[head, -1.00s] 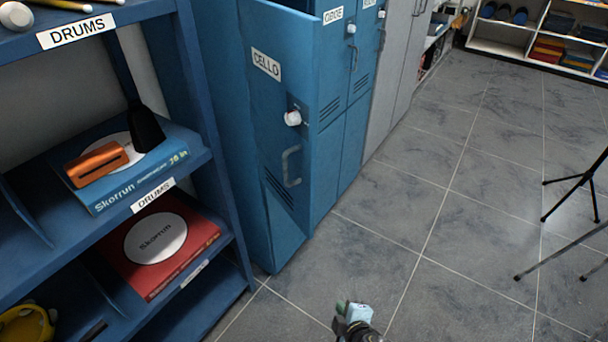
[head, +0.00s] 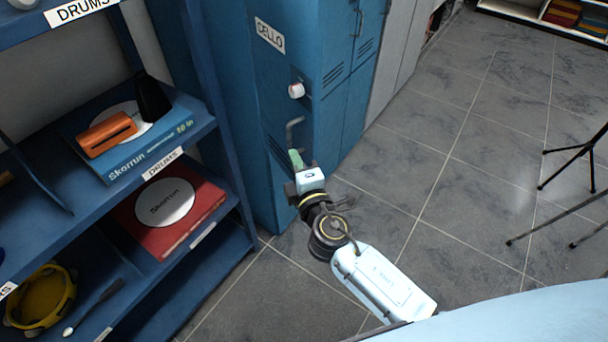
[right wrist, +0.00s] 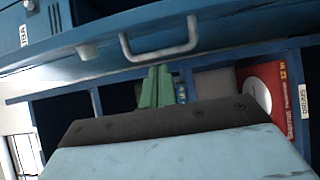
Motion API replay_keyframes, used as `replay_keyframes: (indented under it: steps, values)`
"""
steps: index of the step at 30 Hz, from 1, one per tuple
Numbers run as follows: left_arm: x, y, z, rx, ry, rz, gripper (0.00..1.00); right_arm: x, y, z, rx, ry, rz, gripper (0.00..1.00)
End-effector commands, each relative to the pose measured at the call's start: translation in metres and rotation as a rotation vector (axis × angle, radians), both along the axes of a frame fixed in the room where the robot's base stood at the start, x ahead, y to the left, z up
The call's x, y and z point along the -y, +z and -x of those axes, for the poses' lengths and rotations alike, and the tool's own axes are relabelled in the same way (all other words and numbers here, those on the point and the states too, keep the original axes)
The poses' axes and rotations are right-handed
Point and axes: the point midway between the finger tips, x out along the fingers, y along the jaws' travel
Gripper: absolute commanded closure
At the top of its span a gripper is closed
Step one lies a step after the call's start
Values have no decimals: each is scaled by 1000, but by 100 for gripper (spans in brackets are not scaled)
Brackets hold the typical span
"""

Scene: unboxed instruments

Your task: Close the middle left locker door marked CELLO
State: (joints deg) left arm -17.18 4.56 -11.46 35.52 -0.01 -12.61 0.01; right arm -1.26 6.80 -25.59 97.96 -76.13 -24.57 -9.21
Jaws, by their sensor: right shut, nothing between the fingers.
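The blue locker door marked CELLO (head: 262,75) stands at an angle to the locker fronts on its right and looks swung open. Its label (head: 270,35) is near the top, with a white knob (head: 296,90) and a grey bar handle (head: 291,126) below. My right gripper (head: 296,158) is shut and empty at the lower part of the handle, its green fingertips in front of the door. In the right wrist view the green fingers (right wrist: 157,88) point at the handle (right wrist: 160,48) from just below it; contact is unclear. My left gripper is out of view.
A blue shelf unit (head: 190,140) with drum books and a tambourine (head: 40,300) stands close on the left. Grey lockers (head: 400,60) continue at the back. A black tripod stand (head: 570,165) is at the right. The tiled floor (head: 450,200) between is clear.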

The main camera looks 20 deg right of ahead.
Motion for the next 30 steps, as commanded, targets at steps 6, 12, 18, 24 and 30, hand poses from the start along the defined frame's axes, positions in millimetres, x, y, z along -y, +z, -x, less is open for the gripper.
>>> replay_keyframes:
  steps: [6,12,18,24,30]
  values:
    - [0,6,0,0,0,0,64,23,0,-19,-1,-1,3,100]
    - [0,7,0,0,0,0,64,37,0,-23,-1,-1,0,100]
    - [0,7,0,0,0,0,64,38,-1,-23,-1,0,-1,100]
    - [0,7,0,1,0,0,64,39,-1,-23,-1,2,-1,100]
    - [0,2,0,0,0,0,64,42,-1,-29,0,51,1,100]
